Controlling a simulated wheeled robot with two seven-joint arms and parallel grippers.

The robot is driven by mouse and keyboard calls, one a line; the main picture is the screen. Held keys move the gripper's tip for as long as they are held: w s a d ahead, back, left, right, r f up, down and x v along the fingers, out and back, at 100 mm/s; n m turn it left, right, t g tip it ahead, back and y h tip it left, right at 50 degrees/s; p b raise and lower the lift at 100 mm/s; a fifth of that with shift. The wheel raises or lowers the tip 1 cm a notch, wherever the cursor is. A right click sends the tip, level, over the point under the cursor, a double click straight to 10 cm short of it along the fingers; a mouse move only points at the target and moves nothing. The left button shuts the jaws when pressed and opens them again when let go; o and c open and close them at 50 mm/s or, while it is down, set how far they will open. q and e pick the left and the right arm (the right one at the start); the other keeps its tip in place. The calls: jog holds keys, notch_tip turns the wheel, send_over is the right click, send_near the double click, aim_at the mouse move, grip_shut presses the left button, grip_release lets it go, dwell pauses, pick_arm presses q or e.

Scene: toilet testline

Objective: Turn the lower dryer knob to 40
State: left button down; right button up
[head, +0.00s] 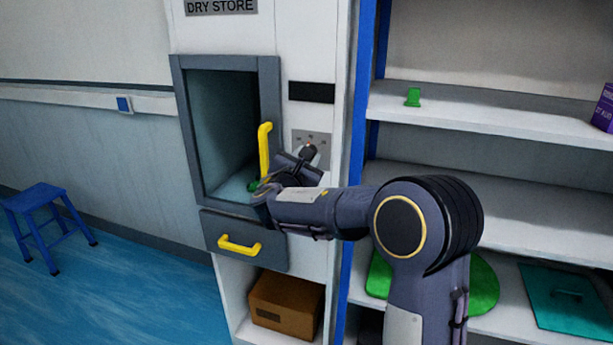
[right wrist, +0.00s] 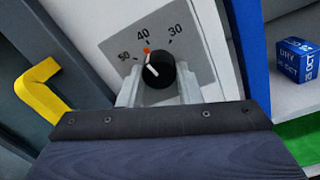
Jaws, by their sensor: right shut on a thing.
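The dryer knob (right wrist: 163,72) is black with a white pointer line, on a grey dial plate (right wrist: 120,45) marked 50, 40 and 30. An orange dot lies at the 40 mark. The pointer leans up and left, towards the 40 side; I cannot tell whether it lines up exactly. My right gripper (right wrist: 160,92) is shut on the knob, one pale finger on each side of it. In the head view the right gripper (head: 307,158) is at the dial plate (head: 321,139) beside the open dryer chamber (head: 226,125). My left gripper is not in view.
A yellow vertical handle (head: 265,150) stands just left of my gripper. A drawer with a yellow handle (head: 240,245) is below, then a brown box (head: 287,302). Shelves (head: 480,118) with several items stand to the right. A blue stool (head: 45,210) is far left.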

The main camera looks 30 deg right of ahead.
jog(key=shift+m+b, duration=1.3)
jog(key=shift+b, duration=0.25)
jog(key=o, duration=1)
jog(key=shift+c, duration=0.2)
jog(key=v, duration=0.8)
jog(key=shift+b, duration=0.35)
jog(key=shift+w+d, duration=0.1)
